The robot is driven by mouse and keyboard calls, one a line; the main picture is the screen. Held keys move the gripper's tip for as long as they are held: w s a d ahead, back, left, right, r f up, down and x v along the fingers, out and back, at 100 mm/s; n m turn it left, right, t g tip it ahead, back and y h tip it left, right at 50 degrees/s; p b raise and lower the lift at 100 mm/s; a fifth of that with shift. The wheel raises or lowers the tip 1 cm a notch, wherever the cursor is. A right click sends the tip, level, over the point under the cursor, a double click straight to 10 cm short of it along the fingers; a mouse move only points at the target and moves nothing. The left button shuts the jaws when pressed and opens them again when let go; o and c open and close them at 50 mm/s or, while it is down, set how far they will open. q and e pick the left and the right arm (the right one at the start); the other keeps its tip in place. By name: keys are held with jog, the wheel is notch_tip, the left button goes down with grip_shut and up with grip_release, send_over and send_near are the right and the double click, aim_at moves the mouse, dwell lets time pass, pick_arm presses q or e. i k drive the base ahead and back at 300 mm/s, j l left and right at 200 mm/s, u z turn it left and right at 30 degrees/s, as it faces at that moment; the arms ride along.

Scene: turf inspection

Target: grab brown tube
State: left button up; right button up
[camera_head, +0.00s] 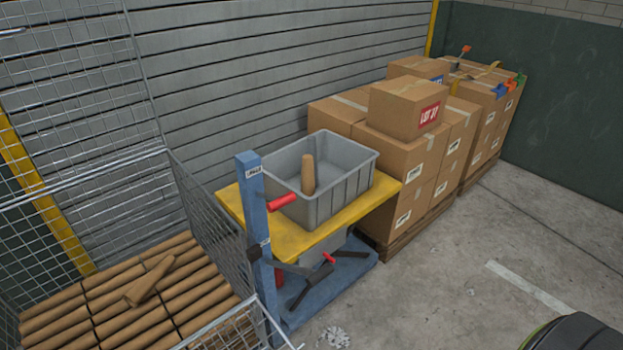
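A brown tube (307,174) stands nearly upright inside a grey plastic bin (338,205). The bin rests on the yellow top of a blue lift cart (286,238). Many more brown tubes (120,310) lie in rows in a wire mesh cage at the lower left. One loose brown tube (150,281) lies at an angle on top of those rows. Neither of my grippers shows in the head view.
The cage's mesh side (208,220) stands between the tubes and the cart. Stacked cardboard boxes (405,165) on pallets stand behind and right of the cart. A dark rounded object (575,333) shows at the lower right. The concrete floor (450,285) right of the cart is mostly clear.

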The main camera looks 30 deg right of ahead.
aim_at(308, 188)
jog(key=i+l, duration=0.15)
jog(key=l, duration=0.3)
jog(key=i+l+u, duration=0.1)
jog(key=l, duration=0.35)
jog(key=i+l, duration=0.15)
jog(key=l, duration=0.35)
jog(key=i+l+u, duration=0.1)
jog(key=l, duration=0.35)
jog(key=i+l, duration=0.15)
jog(key=l, duration=0.35)
jog(key=u, duration=0.05)
